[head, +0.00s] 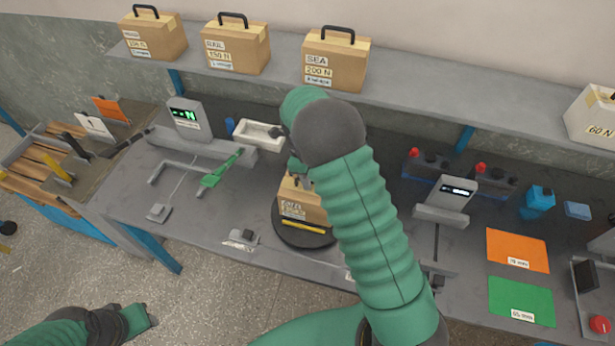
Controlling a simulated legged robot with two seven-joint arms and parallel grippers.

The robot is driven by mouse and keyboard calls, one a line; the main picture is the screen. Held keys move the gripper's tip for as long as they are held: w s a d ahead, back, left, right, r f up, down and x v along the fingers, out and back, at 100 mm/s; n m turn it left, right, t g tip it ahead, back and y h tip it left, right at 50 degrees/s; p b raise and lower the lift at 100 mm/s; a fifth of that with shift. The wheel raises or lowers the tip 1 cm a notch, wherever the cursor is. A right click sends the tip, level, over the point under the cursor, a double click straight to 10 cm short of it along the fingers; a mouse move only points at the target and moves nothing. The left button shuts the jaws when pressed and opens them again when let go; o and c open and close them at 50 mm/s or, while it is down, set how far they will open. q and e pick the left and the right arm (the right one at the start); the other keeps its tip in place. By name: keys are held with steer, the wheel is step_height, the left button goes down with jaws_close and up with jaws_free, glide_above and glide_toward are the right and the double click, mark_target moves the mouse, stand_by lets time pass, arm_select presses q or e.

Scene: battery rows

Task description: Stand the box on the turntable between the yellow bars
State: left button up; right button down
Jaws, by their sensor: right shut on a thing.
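The tan cardboard box (300,208) with a printed label is at the round dark turntable (290,237), over its middle. One yellow bar (303,227) shows just in front of the box; the other bar is not visible, with the box and my arm in the way. I cannot tell whether the box's base touches the turntable. My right gripper (294,178) is at the top of the box, shut on it, largely hidden by my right arm. My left gripper (146,317) is low at the left, over the floor, away from the bench; its jaw opening is unclear.
Several handled boxes (235,50) stand on the shelf (285,73) above the bench. A gauge with a green lever (220,168) is left of the turntable, and another gauge (452,198) is at the right. An orange mat (517,250) and a green mat (522,300) lie further right.

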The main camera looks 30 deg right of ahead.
steer(key=shift+d+f, duration=0.1)
steer(key=shift+f, duration=0.6)
steer(key=c, duration=1.5)
jaws_free()
steer(key=shift+r, duration=0.25)
steer(key=r, duration=0.7)
steer(key=w+a+r+b, duration=0.1)
steer(key=r, duration=0.2)
steer(key=shift+r, duration=0.35)
steer(key=s+a+f+n+t, duration=0.2)
steer(key=s+a+n, duration=0.3)
steer(key=n, duration=0.9)
steer(key=s+a+f+n+t, duration=0.1)
steer(key=s+a+n, duration=0.5)
steer(key=s+n, duration=0.6)
steer(key=shift+f+n+t+y, duration=0.4)
steer(key=shift+f+n, duration=0.25)
steer(key=shift+n, duration=0.25)
